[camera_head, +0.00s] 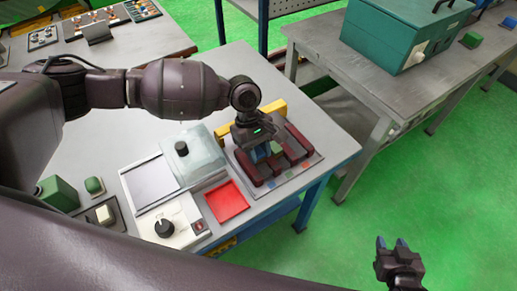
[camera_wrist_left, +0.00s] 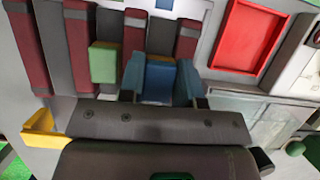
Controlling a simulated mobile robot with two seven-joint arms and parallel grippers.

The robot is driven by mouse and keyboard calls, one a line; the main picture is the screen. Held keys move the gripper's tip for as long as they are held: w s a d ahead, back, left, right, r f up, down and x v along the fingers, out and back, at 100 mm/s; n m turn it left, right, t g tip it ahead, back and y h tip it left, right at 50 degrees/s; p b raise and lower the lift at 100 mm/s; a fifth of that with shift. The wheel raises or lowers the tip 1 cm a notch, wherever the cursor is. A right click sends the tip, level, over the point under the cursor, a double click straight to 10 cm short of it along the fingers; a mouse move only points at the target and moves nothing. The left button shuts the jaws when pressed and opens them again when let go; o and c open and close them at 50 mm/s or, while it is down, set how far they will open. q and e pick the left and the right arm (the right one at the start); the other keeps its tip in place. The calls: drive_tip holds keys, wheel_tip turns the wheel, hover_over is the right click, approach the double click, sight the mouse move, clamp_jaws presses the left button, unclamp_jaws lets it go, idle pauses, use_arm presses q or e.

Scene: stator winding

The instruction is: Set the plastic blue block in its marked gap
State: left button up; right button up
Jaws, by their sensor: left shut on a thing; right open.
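The blue block (camera_wrist_left: 160,80) is between the blue-tipped fingers of my left gripper (camera_wrist_left: 161,68), which is shut on it. In the head view my left gripper (camera_head: 262,151) is low over the fixture (camera_head: 243,171) with dark red bars. The block is at the bars, beside a green block (camera_wrist_left: 103,63) that sits in a gap between two bars. A blue mark (camera_wrist_left: 164,4) on the fixture edge lines up roughly with the held block. Fingers hide its underside, so I cannot tell if it is seated. My right gripper (camera_head: 393,244) is open and empty, away from the table.
A red tray (camera_head: 227,202) and a clear-lidded box (camera_head: 194,158) stand left of the fixture. A yellow bar (camera_head: 272,111) is behind it. A control box with a black knob (camera_head: 165,227) is nearer. A second table with a teal case (camera_head: 392,40) stands right.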

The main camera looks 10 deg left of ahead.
use_arm(q)
drive_tip(key=shift+f, duration=0.15)
use_arm(e)
drive_tip(key=shift+s+r, duration=0.15)
use_arm(q)
drive_tip(key=shift+f, duration=0.15)
use_arm(e)
drive_tip(key=shift+s+d, duration=0.1)
drive_tip(key=shift+s, duration=0.25)
use_arm(q)
drive_tip(key=shift+p, duration=0.3)
use_arm(e)
drive_tip(key=shift+w, duration=0.1)
use_arm(q)
drive_tip(key=shift+f+p, duration=0.3)
drive_tip(key=shift+p, duration=0.1)
use_arm(e)
drive_tip(key=shift+w+r, duration=0.4)
drive_tip(key=shift+r, duration=0.2)
drive_tip(key=shift+s, duration=0.25)
use_arm(q)
drive_tip(key=shift+p, duration=0.45)
use_arm(e)
drive_tip(key=shift+s+r, duration=0.15)
drive_tip(key=shift+s, duration=0.1)
use_arm(q)
drive_tip(key=shift+p, duration=0.3)
use_arm(e)
drive_tip(key=shift+r, duration=0.3)
